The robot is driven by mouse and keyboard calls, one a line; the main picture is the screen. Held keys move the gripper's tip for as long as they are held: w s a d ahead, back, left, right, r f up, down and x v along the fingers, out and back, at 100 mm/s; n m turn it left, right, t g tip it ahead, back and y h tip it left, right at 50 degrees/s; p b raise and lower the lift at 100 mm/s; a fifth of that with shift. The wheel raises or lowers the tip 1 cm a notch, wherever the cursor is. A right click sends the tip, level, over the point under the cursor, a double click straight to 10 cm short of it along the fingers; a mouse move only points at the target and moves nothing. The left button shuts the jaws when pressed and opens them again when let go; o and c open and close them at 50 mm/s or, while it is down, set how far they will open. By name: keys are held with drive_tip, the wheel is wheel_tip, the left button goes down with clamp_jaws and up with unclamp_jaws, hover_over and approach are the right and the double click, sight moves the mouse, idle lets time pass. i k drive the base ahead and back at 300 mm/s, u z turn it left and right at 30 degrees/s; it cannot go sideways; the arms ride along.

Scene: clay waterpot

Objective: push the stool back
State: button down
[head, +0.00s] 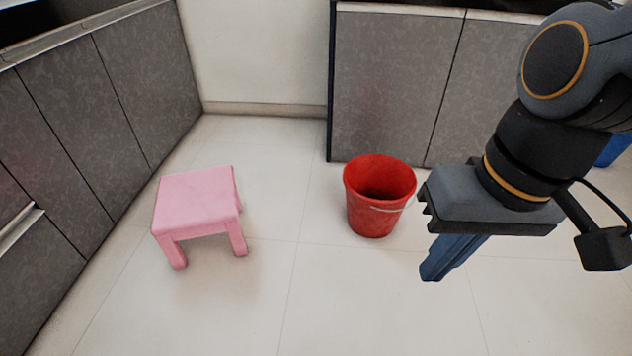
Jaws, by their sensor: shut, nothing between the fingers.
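A small pink stool (196,203) stands upright on the floor at the left in the head view. Its two front legs show; its back legs are mostly hidden under the seat. My gripper (432,272) is at the right, pointing down, with its blue fingers together and nothing between them. It is well to the right of the stool and does not touch it.
A red bucket (374,205) with a handle stands between the stool and my gripper. Grey cabinets (90,110) run along the left, and more grey cabinets (395,85) stand behind the bucket. The tiled floor (300,310) in front is clear. Part of a blue object (613,150) shows at the right edge.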

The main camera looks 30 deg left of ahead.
sight(203, 201)
drive_tip(key=k, duration=1.05)
drive_tip(key=u, duration=1.55)
drive_tip(key=i, duration=0.5)
drive_tip(key=z, duration=0.1)
